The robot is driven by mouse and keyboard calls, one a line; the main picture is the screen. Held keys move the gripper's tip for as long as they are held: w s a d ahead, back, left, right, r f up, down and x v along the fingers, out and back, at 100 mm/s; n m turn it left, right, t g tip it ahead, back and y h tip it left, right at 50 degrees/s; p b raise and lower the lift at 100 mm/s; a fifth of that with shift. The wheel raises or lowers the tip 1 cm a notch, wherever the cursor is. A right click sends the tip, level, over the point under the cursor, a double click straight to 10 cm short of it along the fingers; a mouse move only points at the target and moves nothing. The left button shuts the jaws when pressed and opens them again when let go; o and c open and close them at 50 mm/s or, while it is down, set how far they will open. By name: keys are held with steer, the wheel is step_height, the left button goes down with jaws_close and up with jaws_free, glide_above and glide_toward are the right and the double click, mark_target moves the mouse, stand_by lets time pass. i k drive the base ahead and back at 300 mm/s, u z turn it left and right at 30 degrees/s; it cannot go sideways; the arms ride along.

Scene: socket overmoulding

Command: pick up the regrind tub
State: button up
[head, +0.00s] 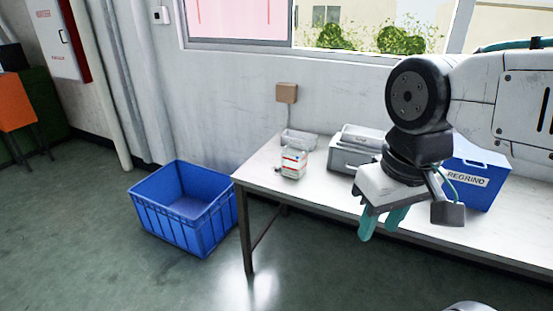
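The regrind tub (487,170) is a blue box with a white label reading "REGRIND". It stands on the right part of the white table, and its left side is partly hidden behind my arm. My gripper (382,223) hangs in front of and to the left of the tub, pointing down, near the table's front edge in the picture. Its two teal fingers are apart, with nothing seen between them. It appears clear of the tub.
The white table (262,176) also bears a grey case (350,154), a small white-and-red carton (293,163) and a clear container (299,139). A blue crate (165,222) stands on the floor left of the table. Open floor lies in front.

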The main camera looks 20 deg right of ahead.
mark_target(294, 157)
steer(key=z, duration=0.3)
steer(key=i, duration=0.95)
steer(key=z, duration=0.5)
